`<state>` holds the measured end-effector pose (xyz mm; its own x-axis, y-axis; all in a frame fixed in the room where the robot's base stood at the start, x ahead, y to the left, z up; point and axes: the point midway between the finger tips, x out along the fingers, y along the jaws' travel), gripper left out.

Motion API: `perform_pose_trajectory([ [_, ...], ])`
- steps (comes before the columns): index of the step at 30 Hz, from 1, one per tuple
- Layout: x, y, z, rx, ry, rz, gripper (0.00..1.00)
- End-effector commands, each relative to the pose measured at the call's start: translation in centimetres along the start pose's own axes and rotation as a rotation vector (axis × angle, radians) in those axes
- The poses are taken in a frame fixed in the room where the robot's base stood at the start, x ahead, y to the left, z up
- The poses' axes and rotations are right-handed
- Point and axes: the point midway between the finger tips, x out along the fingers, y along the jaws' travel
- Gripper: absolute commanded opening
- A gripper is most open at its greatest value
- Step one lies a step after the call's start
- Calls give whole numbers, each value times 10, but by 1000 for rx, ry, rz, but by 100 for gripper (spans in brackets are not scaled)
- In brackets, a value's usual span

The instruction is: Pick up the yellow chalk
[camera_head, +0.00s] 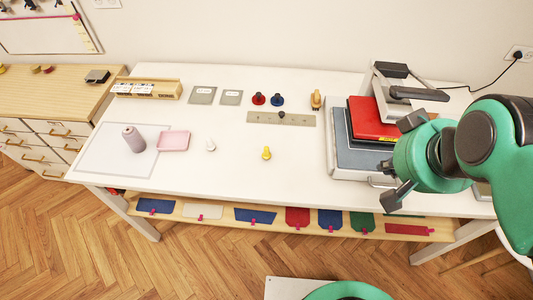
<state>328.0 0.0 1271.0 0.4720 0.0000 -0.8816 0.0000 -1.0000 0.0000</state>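A small yellow piece (266,153), which looks like the yellow chalk, stands on the white table (225,169) near its middle. A similar small white piece (210,145) stands to its left. My gripper (397,160) is at the right, above the table by the grey press, well to the right of the yellow chalk. Its two dark fingers look spread apart, with nothing seen between them. My green arm hides part of the table's right end.
A grey press (357,158) with a red block (371,119) stands at the right. A pink tray (174,140) and a thread spool (133,139) lie left. Red and blue knobs (277,100), a metal ruler (297,119) and a wooden-handled tool (316,100) sit behind the chalk. Free table surrounds the chalk.

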Motion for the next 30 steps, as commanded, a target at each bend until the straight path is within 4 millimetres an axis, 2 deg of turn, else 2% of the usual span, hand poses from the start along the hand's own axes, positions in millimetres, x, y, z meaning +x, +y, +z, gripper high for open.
perform_pose_trajectory([
  [7, 0, 0, 0, 0, 0, 0, 0],
  [8, 0, 0, 0, 0, 0, 0, 4],
  [14, 0, 0, 0, 0, 0, 0, 44],
  [15, 0, 0, 0, 0, 0, 0, 48],
  [25, 1, 0, 0, -8, -3, 2, 48],
  [30, 10, 0, 1, -75, -32, 19, 48],
])
